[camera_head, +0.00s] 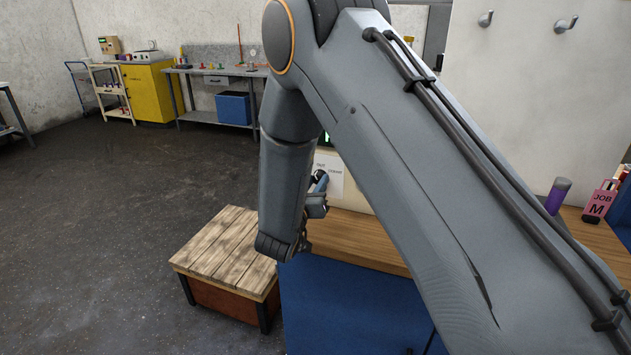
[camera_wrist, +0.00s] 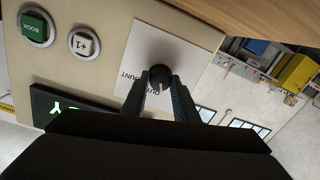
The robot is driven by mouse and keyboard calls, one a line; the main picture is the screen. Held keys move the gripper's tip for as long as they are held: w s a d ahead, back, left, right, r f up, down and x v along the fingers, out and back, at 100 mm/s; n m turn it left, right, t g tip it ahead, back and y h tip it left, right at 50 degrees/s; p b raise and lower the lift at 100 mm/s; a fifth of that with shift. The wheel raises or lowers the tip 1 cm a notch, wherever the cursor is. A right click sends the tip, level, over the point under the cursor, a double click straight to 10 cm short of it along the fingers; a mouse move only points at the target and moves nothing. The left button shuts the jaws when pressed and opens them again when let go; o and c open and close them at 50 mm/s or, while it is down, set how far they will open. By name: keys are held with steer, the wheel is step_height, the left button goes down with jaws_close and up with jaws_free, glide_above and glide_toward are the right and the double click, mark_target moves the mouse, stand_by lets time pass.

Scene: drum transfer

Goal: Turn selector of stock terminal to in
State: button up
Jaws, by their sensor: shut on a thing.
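The stock terminal (camera_wrist: 195,20) is a beige box with a white label plate (camera_wrist: 140,45) that reads OUT and COUNT in part; the rest of its lettering is hidden. The selector (camera_wrist: 160,70) is a dark round knob in the plate's middle. My gripper (camera_wrist: 160,86) is shut on the selector, one finger on each side. Which mark the selector points at cannot be told. In the head view the terminal (camera_head: 352,187) is largely hidden by my arm, and my gripper (camera_head: 318,186) is at its front face.
A green BOOK button (camera_wrist: 34,27), a white +1 button (camera_wrist: 83,43) and a dark display (camera_wrist: 62,104) with green characters sit on the same face. In the head view, a wooden-topped crate (camera_head: 222,250) stands beside the blue cabinet (camera_head: 340,310). The floor to the left is clear.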

steer(key=n+p, duration=0.2)
steer(key=n, duration=0.4)
steer(key=shift+a, duration=0.1)
steer(key=shift+n, duration=0.3)
stand_by(0.3)
steer(key=o, duration=1.1)
steer(key=shift+c, duration=0.2)
steer(key=b+v, duration=0.2)
steer(key=v, duration=0.5)
steer(key=shift+s+a, duration=0.15)
steer(key=shift+s, duration=0.25)
steer(key=shift+w+r, duration=0.1)
